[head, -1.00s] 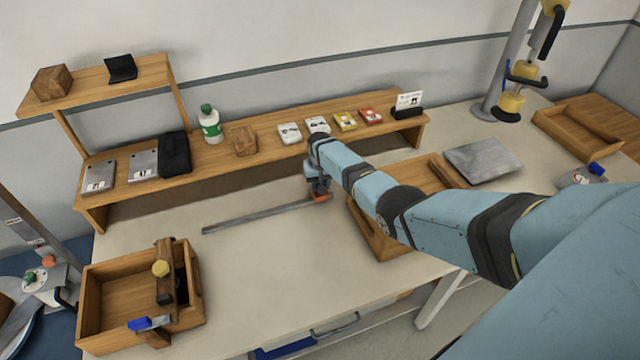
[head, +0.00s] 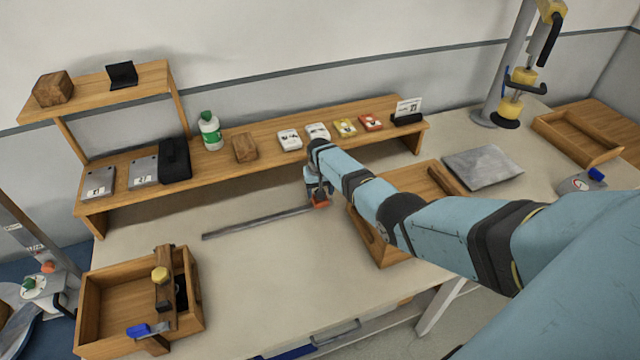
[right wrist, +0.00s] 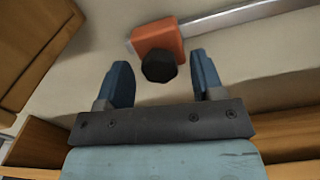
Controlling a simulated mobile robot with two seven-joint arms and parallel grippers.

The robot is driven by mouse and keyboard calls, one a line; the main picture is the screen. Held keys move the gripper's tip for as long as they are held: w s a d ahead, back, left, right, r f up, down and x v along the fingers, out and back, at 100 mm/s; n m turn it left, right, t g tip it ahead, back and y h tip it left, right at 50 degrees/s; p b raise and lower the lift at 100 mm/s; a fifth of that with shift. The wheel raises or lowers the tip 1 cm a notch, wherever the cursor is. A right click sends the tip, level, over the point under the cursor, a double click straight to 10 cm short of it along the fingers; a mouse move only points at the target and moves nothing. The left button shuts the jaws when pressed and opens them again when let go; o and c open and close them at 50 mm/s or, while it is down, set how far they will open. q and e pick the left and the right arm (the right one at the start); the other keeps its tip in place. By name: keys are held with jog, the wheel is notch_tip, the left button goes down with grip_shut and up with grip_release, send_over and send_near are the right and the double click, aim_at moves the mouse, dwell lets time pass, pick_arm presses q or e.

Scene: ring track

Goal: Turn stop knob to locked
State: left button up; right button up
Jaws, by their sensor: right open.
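The orange stop (right wrist: 157,40) sits at one end of a grey metal rail (head: 255,223) on the table. Its dark faceted knob (right wrist: 159,66) faces my right gripper (right wrist: 160,59). The gripper is open, and in the right wrist view the knob appears between its two blue fingertips with a gap on each side. In the head view the right gripper (head: 318,188) is over the stop (head: 320,201) and partly hides it; the knob cannot be made out there. I cannot read the knob's lock setting. My left gripper is not in view.
A wooden shelf (head: 222,170) with boxes and a bottle (head: 210,131) runs behind the rail. A wooden tray (head: 372,235) lies right of the stop, partly under my right arm. A wooden box (head: 90,320) stands at front left.

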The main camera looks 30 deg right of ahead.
notch_tip(320, 180, up, 14)
jog(key=shift+f+b, duration=0.15)
jog(key=shift+b, duration=0.3)
